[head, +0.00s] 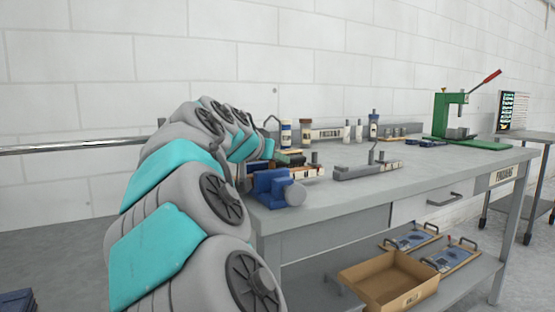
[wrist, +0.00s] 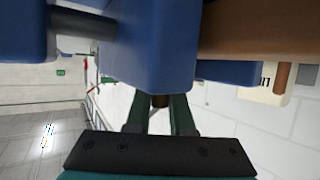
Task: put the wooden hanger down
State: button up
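The rest of the hanger is hidden behind a large blue body close to the camera. In the head view, my arm reaches over the left end of the grey workbench (head: 345,195), and my fingers and the hanger cannot be made out there. A thin dark hook (head: 272,119) rises beside my wrist; I cannot tell whether it belongs to the hanger.
A blue vise (head: 275,188) stands at the bench's near left corner. Bottles (head: 286,132), a grey fixture (head: 368,170) and a green press (head: 448,115) stand farther along. A cardboard box (head: 388,280) is on the lower shelf. The bench's front right is clear.

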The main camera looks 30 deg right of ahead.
jog(key=o, duration=0.4)
jog(key=shift+f, duration=0.25)
jog(key=shift+r, duration=0.1)
jog(key=shift+r+p, duration=0.25)
jog(key=shift+p, duration=0.1)
jog(key=v, duration=0.8)
jog(key=b+v, duration=0.1)
jog(key=v, duration=0.3)
jog(key=shift+r, duration=0.4)
